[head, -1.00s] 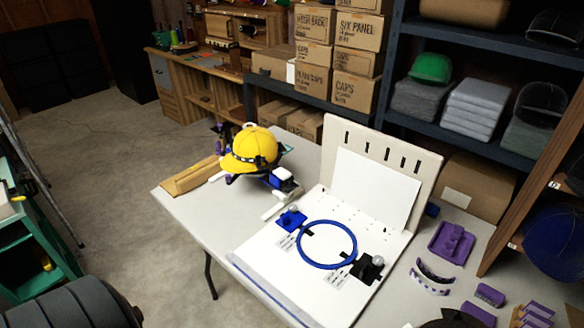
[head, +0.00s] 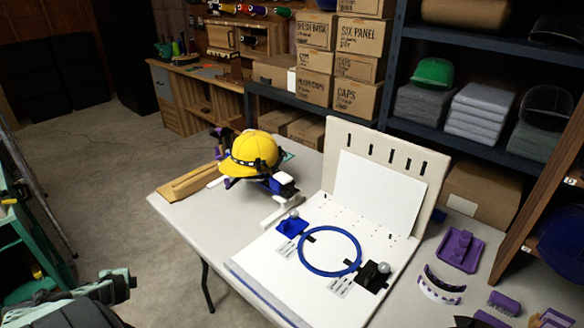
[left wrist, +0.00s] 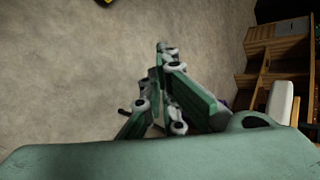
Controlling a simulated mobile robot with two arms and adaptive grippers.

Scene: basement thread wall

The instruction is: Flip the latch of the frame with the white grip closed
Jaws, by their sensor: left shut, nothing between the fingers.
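A yellow cap (head: 252,153) sits on a cap frame on the left part of the table. A white grip (head: 284,178) with blue parts is at the frame's right side. I cannot tell at this size whether the latch is open or closed. My left gripper (head: 127,281) is at the lower left of the head view, over the floor, well apart from the frame. In the left wrist view its green fingers (left wrist: 163,75) are shut with nothing between them. My right gripper is not in view.
A white board with a blue hoop (head: 331,251) lies on the table (head: 180,212) right of the frame. A wooden piece (head: 188,180) lies left of the cap. Purple items (head: 460,250) are at the right. Shelves and boxes stand behind. The table's near-left edge is clear.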

